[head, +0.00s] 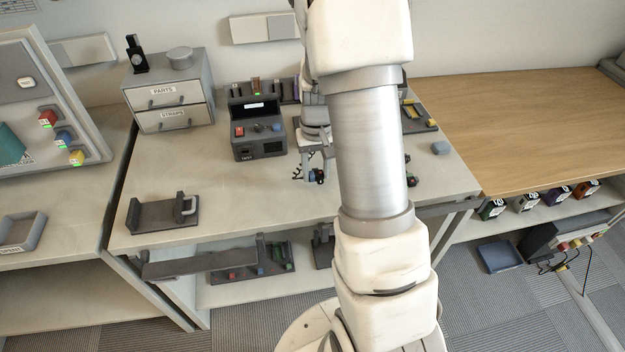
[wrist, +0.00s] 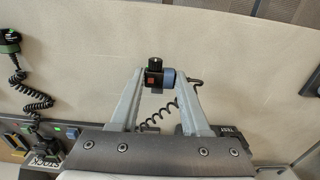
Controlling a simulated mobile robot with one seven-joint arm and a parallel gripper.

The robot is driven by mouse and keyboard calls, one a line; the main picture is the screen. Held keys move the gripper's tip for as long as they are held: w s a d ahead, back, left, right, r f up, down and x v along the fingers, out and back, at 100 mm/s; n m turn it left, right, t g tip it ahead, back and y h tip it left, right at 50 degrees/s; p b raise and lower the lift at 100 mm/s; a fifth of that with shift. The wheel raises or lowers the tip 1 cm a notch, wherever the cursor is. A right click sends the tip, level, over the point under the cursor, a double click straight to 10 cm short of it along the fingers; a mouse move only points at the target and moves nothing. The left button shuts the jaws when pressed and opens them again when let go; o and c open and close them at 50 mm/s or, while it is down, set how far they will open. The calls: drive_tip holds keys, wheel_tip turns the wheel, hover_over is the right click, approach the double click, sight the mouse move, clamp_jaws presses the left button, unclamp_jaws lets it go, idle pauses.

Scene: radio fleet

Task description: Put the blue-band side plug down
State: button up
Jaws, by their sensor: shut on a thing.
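The blue-band side plug, a small black plug with a blue ring and a reddish square, is between my fingertips in the wrist view (wrist: 154,74). It also shows small and dark over the grey worktop in the head view (head: 319,176). My gripper (wrist: 162,77) is shut on it. A black coiled cord (wrist: 155,117) runs from the plug back toward the gripper base. The grey worktop (wrist: 240,60) lies below. I cannot tell whether the plug touches it. My arm hides part of the bench in the head view.
A dark test unit (head: 257,128) stands left of my gripper. A grey cradle (head: 163,212) sits at the front left. Another plug, with a green band and coiled cord (wrist: 10,42), is at the wrist view's left. The worktop's front middle is clear.

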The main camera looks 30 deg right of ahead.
sight(313, 189)
drive_tip(key=shift+w+a+f, duration=0.2)
drive_tip(key=shift+w+f, duration=0.2)
drive_tip(key=shift+w, duration=0.05)
drive_tip(key=shift+f+b, duration=0.3)
drive_tip(key=shift+f, duration=1.6)
drive_tip(key=shift+f, duration=0.2)
drive_tip(key=o, duration=1.2)
drive_tip(key=shift+r, duration=0.15)
